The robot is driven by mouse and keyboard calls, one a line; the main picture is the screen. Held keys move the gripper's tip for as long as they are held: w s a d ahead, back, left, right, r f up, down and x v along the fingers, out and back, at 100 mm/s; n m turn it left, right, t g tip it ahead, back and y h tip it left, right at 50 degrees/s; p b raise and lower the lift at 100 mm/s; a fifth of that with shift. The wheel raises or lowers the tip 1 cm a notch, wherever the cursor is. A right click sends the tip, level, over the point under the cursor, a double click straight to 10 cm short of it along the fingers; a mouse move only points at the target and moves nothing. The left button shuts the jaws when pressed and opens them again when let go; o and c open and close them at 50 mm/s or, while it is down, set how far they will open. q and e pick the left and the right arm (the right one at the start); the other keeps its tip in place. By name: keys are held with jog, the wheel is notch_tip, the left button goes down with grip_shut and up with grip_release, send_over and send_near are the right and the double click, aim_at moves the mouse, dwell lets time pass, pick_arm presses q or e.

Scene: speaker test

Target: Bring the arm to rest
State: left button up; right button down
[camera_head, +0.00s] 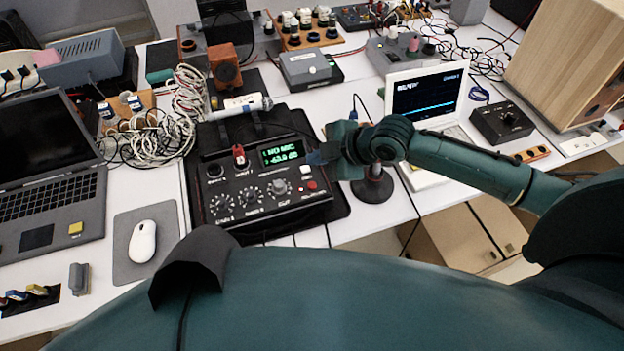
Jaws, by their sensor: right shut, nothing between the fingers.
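My right arm (470,165) comes in from the right and reaches across the bench. My right gripper (318,157) is shut and empty, with its tip at the right edge of the green-lit display of a black test instrument (255,180). I cannot tell whether the tip touches the instrument. The display reads "NO MIC" with a number under it. The instrument has several knobs along its lower front and a red plug (239,157) at its upper left. My left gripper does not show.
A laptop (45,160) and a white mouse (142,241) are on the left. Tangled cables (180,115) lie behind them. A white-framed screen (428,95) stands behind my right arm, with a small black box (501,122) and a large wooden speaker cabinet (570,60) farther right.

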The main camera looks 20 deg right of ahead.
jog(key=s+a+f+m+t, duration=0.3)
jog(key=s+a+f+m, duration=0.25)
jog(key=s+m, duration=0.2)
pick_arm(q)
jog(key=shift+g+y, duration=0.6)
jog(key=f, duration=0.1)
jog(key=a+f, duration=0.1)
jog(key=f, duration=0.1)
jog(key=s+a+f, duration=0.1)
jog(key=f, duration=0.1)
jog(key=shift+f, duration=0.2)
pick_arm(e)
jog(key=s+d+f+m+h, duration=0.3)
jog(key=s+d+f+m, duration=0.3)
jog(key=s, duration=0.5)
jog(key=shift+d+f+m+h, duration=0.15)
jog(key=shift+f+m+h, duration=0.25)
jog(key=shift+f+m, duration=0.25)
jog(key=shift+r, duration=0.1)
